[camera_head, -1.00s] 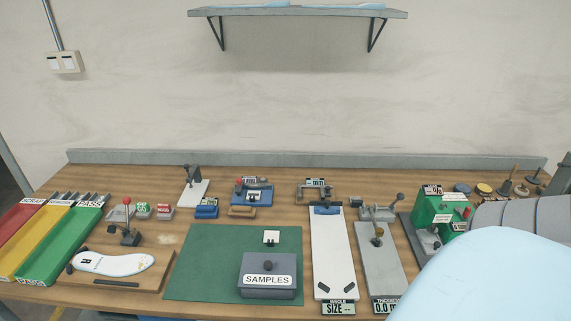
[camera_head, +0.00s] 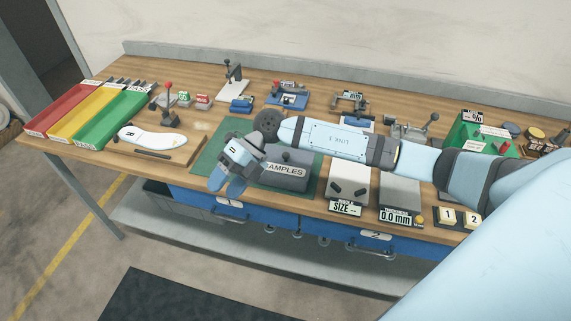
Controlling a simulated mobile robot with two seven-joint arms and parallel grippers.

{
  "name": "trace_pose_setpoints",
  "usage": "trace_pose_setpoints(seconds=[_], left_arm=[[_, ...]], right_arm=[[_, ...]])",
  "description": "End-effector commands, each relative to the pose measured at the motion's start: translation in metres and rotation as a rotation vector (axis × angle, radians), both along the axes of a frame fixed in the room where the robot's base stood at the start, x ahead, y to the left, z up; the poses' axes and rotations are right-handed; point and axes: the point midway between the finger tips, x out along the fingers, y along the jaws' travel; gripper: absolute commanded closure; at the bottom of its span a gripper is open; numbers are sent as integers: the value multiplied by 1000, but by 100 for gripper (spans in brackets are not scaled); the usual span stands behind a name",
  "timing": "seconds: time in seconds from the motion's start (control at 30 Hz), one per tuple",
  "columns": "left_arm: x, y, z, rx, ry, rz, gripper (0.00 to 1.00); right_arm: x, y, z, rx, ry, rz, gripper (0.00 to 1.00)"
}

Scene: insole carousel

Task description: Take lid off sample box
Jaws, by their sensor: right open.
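The grey sample box (camera_head: 291,181), labelled SAMPLES, stands on the green mat (camera_head: 205,162) with its lid on. The lid's dark knob (camera_head: 286,156) shows just below my right forearm. My right arm reaches in from the right, across the back of the box, and hides part of the box and mat. My right gripper (camera_head: 226,184) is open and empty. It hangs at the box's left side over the front of the mat, with blue fingertips pointing down and left. Whether it touches the box cannot be told. My left gripper is not in view.
Red (camera_head: 56,114), yellow (camera_head: 85,120) and green (camera_head: 115,128) trays stand at the left. A white insole (camera_head: 152,138) lies on a wooden board right of them. Measuring fixtures line the back and right. Two numbered buttons (camera_head: 457,217) sit at the front right edge.

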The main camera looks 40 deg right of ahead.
Motion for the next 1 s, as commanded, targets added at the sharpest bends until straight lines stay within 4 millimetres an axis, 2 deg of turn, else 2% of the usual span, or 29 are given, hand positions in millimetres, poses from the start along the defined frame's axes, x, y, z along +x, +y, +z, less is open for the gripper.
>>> trace_pose_setpoints(seconds=[0.03, 0.2, 0.3, 0.4, 0.53, 0.8, 1.0], left_arm=[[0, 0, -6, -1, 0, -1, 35], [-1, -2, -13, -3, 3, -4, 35], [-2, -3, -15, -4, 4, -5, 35], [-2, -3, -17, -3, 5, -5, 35], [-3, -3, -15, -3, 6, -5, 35], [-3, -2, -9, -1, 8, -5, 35], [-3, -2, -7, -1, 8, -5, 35]], right_arm=[[17, -30, -1, -159, -40, 18, 47], [58, -129, 13, -635, -88, -8, 47], [72, -172, 28, -818, -94, -55, 47], [78, -197, 39, -925, -92, -92, 47], [80, -209, 35, -974, -87, -109, 47], [80, -209, -16, -972, -85, -108, 47], [80, -208, -39, -970, -90, -108, 47]])
